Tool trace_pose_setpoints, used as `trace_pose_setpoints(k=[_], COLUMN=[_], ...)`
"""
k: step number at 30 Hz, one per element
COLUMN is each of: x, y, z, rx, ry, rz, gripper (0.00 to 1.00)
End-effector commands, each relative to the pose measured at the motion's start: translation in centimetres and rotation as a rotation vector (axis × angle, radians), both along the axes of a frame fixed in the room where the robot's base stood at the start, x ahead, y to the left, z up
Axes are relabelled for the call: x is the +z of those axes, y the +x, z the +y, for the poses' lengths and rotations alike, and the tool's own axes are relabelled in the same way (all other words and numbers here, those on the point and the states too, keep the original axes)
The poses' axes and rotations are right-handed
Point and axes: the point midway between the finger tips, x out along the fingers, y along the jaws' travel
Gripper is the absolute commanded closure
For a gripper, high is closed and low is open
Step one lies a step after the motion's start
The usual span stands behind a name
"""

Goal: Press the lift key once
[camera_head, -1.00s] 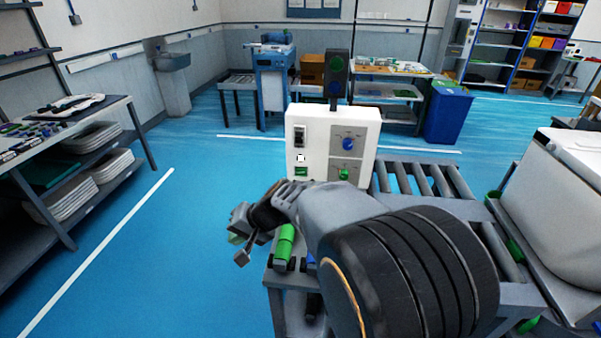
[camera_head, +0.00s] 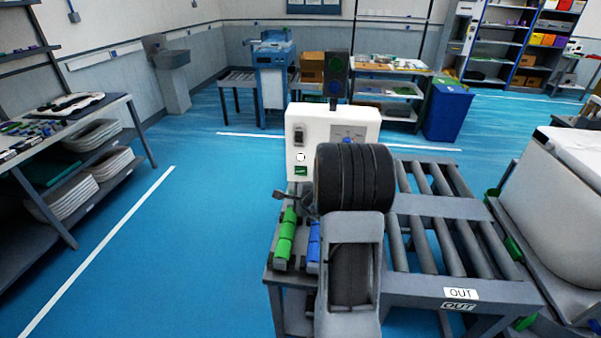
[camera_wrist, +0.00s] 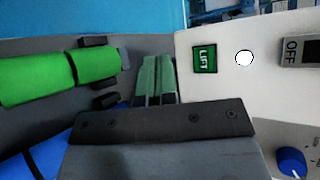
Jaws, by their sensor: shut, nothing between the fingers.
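The white control box (camera_head: 308,125) stands behind the bench, facing me. On its left side a round white key (camera_head: 300,157) sits above a green label (camera_head: 300,171). In the wrist view the label (camera_wrist: 205,58) reads LIFT, and the white key (camera_wrist: 244,58) is beside it, to its right. My gripper (camera_wrist: 158,64) is shut and empty, its greenish fingers together left of the label, apart from the key in the picture. In the head view my gripper (camera_head: 281,194) shows partly, low and left of the box; my arm hides the box's lower right.
A dark switch marked OFF (camera_wrist: 297,50) is near the key. A blue knob (camera_wrist: 292,161) is on the same panel. Green rollers (camera_head: 285,236) and blue rollers (camera_head: 314,243) lie on the bench. A roller conveyor (camera_head: 440,222) is at right; floor at left is clear.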

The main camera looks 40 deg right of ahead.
Motion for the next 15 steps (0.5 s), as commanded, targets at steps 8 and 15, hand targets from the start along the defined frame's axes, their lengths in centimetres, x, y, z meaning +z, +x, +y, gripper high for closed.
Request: trace_pose_setpoints(k=[8, 15], x=[0.1, 0.4], y=[0.1, 1.6], z=[-0.1, -1.5], rx=[0.002, 0.002], ry=[0.000, 0.000], rz=[-0.001, 0.000], gripper=[1.00, 1.00])
